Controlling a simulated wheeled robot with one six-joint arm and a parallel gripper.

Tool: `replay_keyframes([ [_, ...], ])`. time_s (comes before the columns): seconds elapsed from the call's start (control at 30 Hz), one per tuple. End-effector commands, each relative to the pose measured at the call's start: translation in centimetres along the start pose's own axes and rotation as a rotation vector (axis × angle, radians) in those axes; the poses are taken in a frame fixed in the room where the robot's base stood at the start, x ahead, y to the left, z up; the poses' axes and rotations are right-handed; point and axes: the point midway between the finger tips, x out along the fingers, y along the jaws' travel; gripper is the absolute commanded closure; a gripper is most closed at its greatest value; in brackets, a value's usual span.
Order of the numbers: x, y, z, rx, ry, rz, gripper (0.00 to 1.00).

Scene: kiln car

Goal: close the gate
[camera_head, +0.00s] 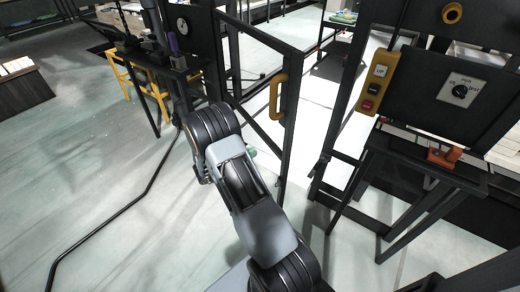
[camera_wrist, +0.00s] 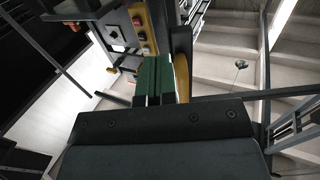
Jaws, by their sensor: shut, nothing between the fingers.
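The gate (camera_head: 290,120) is a dark metal frame with a yellow handle (camera_head: 278,97) on its free side. It stands ajar, with a gap between it and the dark post (camera_head: 347,110) on the right. In the wrist view, the green fingers of my gripper (camera_wrist: 155,65) are shut together and empty. A dark upright bar and a yellow curved piece, likely the handle (camera_wrist: 182,78), are just right of the fingers; I cannot tell whether they touch. In the head view my arm reaches toward the gate and mostly hides the gripper; only a small green bit (camera_head: 250,153) shows.
A yellow button box (camera_head: 376,82) is on the right post, beside a dark panel with a rotary switch (camera_head: 459,90). A dark stand with an orange item (camera_head: 444,157) is below. A yellow stool (camera_head: 139,80) is back left. The left floor is mostly clear, with a black line across it.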

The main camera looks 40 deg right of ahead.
Motion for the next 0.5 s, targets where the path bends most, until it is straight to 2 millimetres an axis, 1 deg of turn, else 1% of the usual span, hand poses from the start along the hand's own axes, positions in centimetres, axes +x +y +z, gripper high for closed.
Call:
replay_keyframes([
  [0.3, 6.0, 0.1, 0.0, 0.001, -0.001, 0.004, 1.00],
  [0.5, 9.3, 0.0, 0.0, 0.002, -0.001, 0.001, 1.00],
])
